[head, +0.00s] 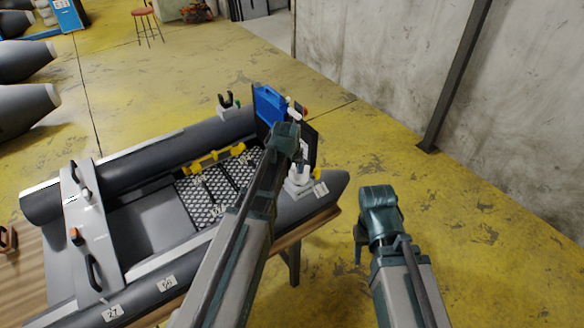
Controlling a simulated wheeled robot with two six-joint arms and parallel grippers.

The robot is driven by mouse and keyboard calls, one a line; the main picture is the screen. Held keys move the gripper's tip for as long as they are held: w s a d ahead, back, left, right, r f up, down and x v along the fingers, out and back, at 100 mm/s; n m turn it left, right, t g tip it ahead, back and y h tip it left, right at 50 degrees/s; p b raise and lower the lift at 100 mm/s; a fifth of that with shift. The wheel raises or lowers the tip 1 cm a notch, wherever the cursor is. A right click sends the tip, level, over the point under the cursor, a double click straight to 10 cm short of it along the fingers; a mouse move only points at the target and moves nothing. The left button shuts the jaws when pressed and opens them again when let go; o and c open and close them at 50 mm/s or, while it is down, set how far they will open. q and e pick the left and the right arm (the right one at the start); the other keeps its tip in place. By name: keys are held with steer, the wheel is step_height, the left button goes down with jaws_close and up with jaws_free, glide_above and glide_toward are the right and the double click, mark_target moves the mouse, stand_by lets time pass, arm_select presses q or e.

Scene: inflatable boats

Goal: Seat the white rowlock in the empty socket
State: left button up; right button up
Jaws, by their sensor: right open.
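A grey inflatable boat (175,150) lies on a wooden stand. On its near tube, by the right end, is a white fitting (299,182) with a pale upright part at its top. I cannot tell whether that part is the white rowlock or belongs to the socket. On the far tube a black forked rowlock (228,101) stands upright in a white base. My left gripper (290,130) is over the boat's right end, near the white fitting. My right gripper (362,252) is open and empty, right of the boat over the floor.
A blue container (268,104) and a dark panel stand at the boat's right end, close to my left gripper. A grey bench (95,235) crosses the boat at left. A concrete wall (400,70) stands behind. The yellow floor at right is clear.

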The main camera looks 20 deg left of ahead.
arm_select(q)
steer(key=shift+r, duration=0.1)
steer(key=p+v, duration=1.2)
steer(key=v, duration=0.1)
steer(key=shift+r+p, duration=0.35)
steer(key=shift+p, duration=0.05)
steer(key=s+d+f+m+g, duration=0.1)
steer(key=s+d+m+g, duration=0.4)
steer(key=s+d, duration=1)
steer(key=s, duration=0.3)
steer(key=shift+s+f+y, duration=0.3)
steer(key=shift+y, duration=0.1)
steer(key=shift+f, duration=0.1)
